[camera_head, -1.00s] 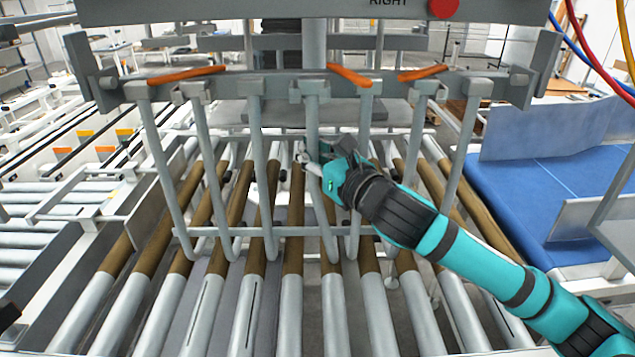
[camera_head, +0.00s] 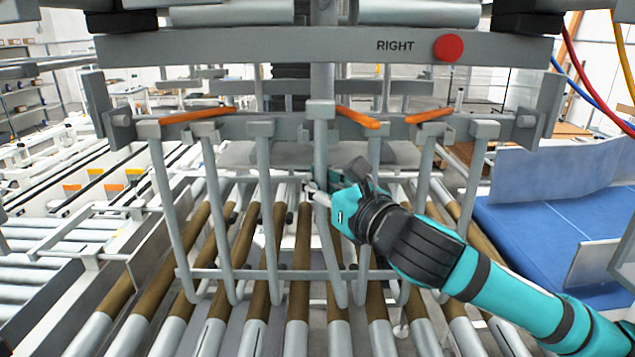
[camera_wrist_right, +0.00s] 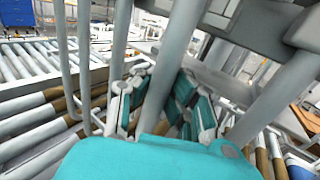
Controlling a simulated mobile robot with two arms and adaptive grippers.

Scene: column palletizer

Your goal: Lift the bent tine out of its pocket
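Several grey tines hang in a row from a grey crossbar (camera_head: 290,127) in the head view. The middle one, the bent tine (camera_head: 327,255), leans right so its lower end is close to its right neighbour. Its top block sits higher than the neighbouring blocks. My right gripper (camera_head: 316,191) comes from the right with its fingers on either side of this tine, below the crossbar. In the right wrist view the tine (camera_wrist_right: 178,60) passes between the fingers, which appear closed on it; the contact is partly hidden. My left gripper is not in view.
Orange levers (camera_head: 357,117) lie along the crossbar. A red button (camera_head: 447,47) sits on the upper beam beside the word RIGHT. Brown and grey rollers (camera_head: 298,280) run below the tines. A blue surface (camera_head: 545,222) is at the right. Neighbouring tines stand close to my gripper.

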